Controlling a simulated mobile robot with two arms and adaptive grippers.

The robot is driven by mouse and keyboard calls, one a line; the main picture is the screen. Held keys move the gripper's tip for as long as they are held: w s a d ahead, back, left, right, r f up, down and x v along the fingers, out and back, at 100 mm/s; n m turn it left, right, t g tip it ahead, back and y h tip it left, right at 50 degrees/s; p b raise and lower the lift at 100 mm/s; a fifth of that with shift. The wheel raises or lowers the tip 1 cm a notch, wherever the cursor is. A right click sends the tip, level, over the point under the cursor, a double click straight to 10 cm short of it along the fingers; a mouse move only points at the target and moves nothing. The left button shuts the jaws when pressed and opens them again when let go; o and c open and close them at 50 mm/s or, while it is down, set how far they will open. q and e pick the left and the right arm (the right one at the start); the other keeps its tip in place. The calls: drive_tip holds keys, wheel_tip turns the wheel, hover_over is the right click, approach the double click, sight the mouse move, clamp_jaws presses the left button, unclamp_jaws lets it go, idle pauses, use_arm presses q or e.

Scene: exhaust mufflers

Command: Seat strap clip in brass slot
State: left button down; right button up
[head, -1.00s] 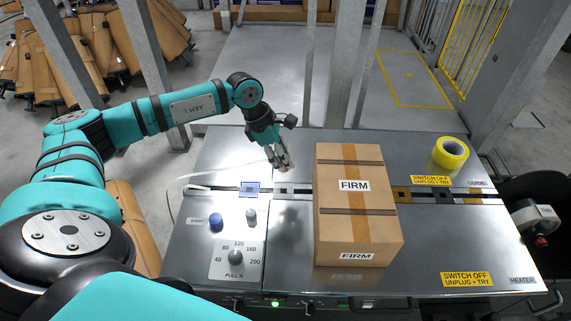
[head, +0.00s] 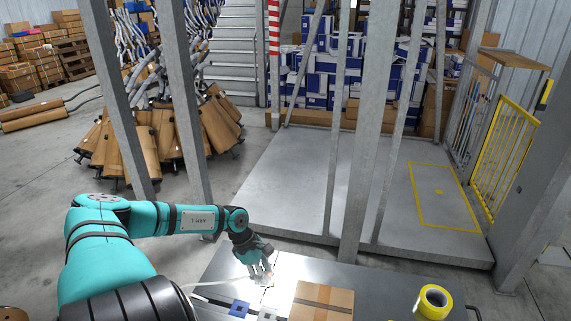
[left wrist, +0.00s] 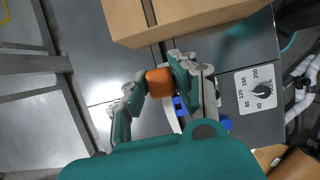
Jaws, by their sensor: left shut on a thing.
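My left gripper (head: 262,277) is above the bench, to the left of the cardboard box. In the left wrist view its fingers (left wrist: 155,84) are shut on a small orange-brown block, apparently the strap clip (left wrist: 160,82). A pale strap (head: 208,284) runs from the left towards the gripper in the head view. A blue slot piece (head: 239,308) and a grey one (head: 267,314) lie on the bench just below the gripper; the blue piece (left wrist: 178,103) also shows in the left wrist view. I cannot make out the brass slot in either current view. My right gripper is not in view.
The cardboard box (head: 322,297) stands on the metal bench (head: 380,285), right of the gripper; it also shows in the wrist view (left wrist: 185,18). A yellow tape roll (head: 434,299) sits further right. Steel posts (head: 362,150) rise behind.

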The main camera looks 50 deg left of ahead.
use_arm(q)
drive_tip(key=shift+r, duration=0.15)
drive_tip(key=shift+w+d+f+b, duration=0.2)
drive_tip(key=shift+w+d+b, duration=0.15)
drive_tip(key=shift+b, duration=0.15)
drive_tip(key=w+d+b, duration=0.1)
drive_tip(key=w+d, duration=0.1)
drive_tip(key=w+d+b, duration=0.1)
drive_tip(key=w+d, duration=0.1)
drive_tip(key=d, duration=0.1)
drive_tip(key=w+d+b, duration=0.1)
drive_tip(key=d, duration=0.2)
drive_tip(key=shift+w+r+b, duration=0.1)
drive_tip(key=shift+w+b, duration=0.2)
drive_tip(key=shift+w, duration=0.1)
drive_tip(key=w+d, duration=1.1)
drive_tip(key=d, duration=0.4)
drive_tip(key=b+x, duration=1.1)
drive_tip(key=x, duration=0.2)
drive_tip(key=shift+w, duration=0.15)
drive_tip(key=shift+b, duration=0.3)
